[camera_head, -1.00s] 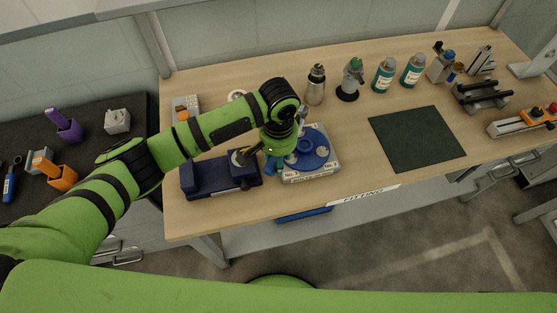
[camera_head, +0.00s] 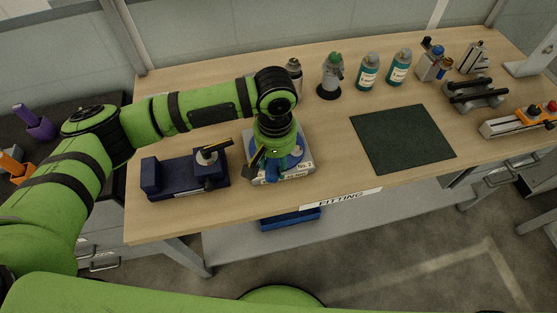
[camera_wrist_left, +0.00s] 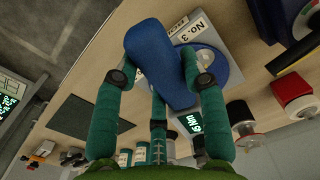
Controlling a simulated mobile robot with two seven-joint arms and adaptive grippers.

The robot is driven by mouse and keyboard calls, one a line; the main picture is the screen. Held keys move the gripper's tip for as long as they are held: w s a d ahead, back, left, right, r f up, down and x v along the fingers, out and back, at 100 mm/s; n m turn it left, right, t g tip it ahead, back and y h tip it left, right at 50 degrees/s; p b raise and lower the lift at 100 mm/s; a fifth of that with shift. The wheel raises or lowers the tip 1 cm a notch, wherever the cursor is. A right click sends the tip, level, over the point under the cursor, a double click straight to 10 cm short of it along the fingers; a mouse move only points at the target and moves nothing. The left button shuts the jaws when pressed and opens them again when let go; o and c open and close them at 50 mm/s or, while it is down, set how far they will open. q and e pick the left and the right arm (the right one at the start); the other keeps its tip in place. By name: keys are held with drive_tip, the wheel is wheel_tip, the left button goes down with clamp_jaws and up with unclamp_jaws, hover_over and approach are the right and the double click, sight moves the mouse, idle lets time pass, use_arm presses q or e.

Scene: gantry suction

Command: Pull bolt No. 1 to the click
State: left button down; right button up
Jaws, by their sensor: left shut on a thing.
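The fixture, a pale plate (camera_head: 306,165) with a blue round disc (camera_head: 294,158), sits near the table's front edge. In the wrist view its plate (camera_wrist_left: 229,17) carries a "No. 3" label, and the blue disc (camera_wrist_left: 236,70) shows in part. My left gripper (camera_head: 268,170) is over the front left of the fixture and hides much of it. In the wrist view its teal fingers (camera_wrist_left: 160,82) are shut around a thick blue handle (camera_wrist_left: 155,62). I cannot make out bolt No. 1. My right gripper is not in view.
A navy stand (camera_head: 176,177) with a black and yellow piece stands left of the fixture. Bottles (camera_head: 368,72) and a grey tool with a green top (camera_head: 331,75) stand behind. A dark mat (camera_head: 402,138) lies clear on the right.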

use_arm(q)
drive_tip(key=shift+a+r, duration=0.1)
drive_tip(key=shift+a, duration=0.6)
drive_tip(key=shift+d+r+p, duration=0.1)
drive_tip(key=shift+p, duration=0.4)
drive_tip(key=shift+d+r+p, duration=0.1)
drive_tip(key=shift+d+p, duration=0.05)
drive_tip(key=shift+p, duration=0.3)
drive_tip(key=shift+f+b, duration=0.45)
drive_tip(key=shift+f, duration=0.25)
drive_tip(key=shift+s+f, duration=0.1)
drive_tip(key=shift+f, duration=0.3)
drive_tip(key=shift+f+b, duration=0.4)
drive_tip(key=shift+f, duration=0.3)
drive_tip(key=shift+f+p, duration=0.35)
drive_tip(key=shift+f, duration=0.05)
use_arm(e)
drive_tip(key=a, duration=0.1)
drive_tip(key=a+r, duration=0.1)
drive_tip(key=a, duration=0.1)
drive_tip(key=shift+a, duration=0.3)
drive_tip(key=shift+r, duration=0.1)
